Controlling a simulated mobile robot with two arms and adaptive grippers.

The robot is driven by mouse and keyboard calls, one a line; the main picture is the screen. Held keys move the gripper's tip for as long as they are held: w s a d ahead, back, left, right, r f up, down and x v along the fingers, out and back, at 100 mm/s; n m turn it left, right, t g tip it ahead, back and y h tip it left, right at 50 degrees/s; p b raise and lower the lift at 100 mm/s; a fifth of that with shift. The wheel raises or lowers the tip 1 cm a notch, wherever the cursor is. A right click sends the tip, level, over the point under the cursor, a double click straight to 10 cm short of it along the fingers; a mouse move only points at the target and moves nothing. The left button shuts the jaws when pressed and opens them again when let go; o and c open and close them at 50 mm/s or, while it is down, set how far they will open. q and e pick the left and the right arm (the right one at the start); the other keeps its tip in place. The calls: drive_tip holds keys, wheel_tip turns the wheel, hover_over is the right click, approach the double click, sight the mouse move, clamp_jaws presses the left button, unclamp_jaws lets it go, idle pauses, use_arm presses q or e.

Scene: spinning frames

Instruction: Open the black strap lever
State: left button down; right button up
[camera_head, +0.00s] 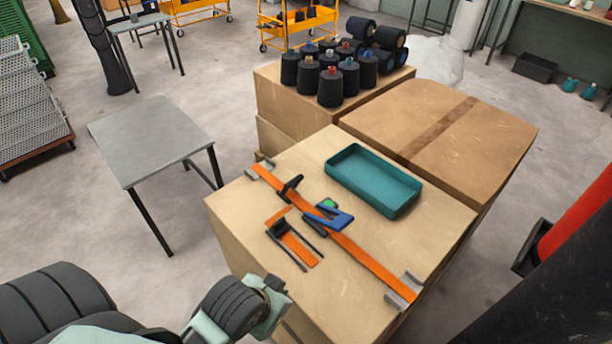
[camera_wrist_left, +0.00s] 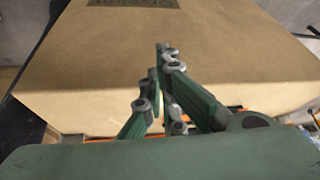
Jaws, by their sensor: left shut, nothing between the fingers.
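An orange strap (camera_head: 365,262) runs across the top of a cardboard box (camera_head: 240,208), held by grey brackets at both ends. A black lever piece (camera_head: 291,186) stands on the strap's far half. A blue lever (camera_head: 330,217) with a green spot sits near its middle. A black piece with two dark prongs (camera_head: 283,233) lies on a short orange strip beside the strap. My left gripper (camera_wrist_left: 162,50) is shut and empty in the wrist view, over the box and apart from the levers. In the head view its arm enters at lower left. My right gripper is not visible.
A teal tray (camera_head: 372,182) sits on the box, right of the strap. Several black thread cones (camera_head: 330,87) stand on a box behind. A taped box (camera_head: 440,125) adjoins at the right. A grey table (camera_head: 150,138) stands left, with open floor between.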

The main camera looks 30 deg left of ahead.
use_arm(q)
drive_tip(key=w, duration=0.2)
drive_tip(key=w+r+t, duration=0.1)
drive_tip(key=w, duration=0.1)
drive_tip(key=w+a+r+t, duration=0.1)
drive_tip(key=w, duration=0.1)
drive_tip(key=shift+a+r+y, duration=0.1)
drive_tip(key=shift+r+y, duration=0.05)
drive_tip(key=shift+y, duration=0.15)
drive_tip(key=w+d+r+m+t, duration=0.1)
drive_tip(key=w+d+r+t, duration=0.2)
drive_tip(key=w+r+t, duration=1.1)
drive_tip(key=w+d+r+m+g+h, duration=0.1)
drive_tip(key=w+d+r+m+h, duration=0.4)
drive_tip(key=r, duration=0.3)
drive_tip(key=w+d+r+m+h, duration=0.3)
drive_tip(key=d+r+m+h, duration=0.2)
drive_tip(key=d+r+h, duration=0.25)
drive_tip(key=s+d+f+m+g+h, duration=0.25)
drive_tip(key=d+m+g+h, duration=0.45)
drive_tip(key=m+g, duration=0.45)
drive_tip(key=a+f+m+g+y, duration=0.2)
drive_tip(key=a+f+g+y, duration=0.5)
drive_tip(key=f+y, duration=0.4)
drive_tip(key=w+a+f+n+g+y, duration=0.1)
drive_tip(key=a+n+y, duration=0.3)
drive_tip(key=a, duration=1.5)
drive_tip(key=y, duration=0.2)
drive_tip(key=shift+a+f+g+y, duration=0.25)
drive_tip(key=shift+g+y, duration=0.1)
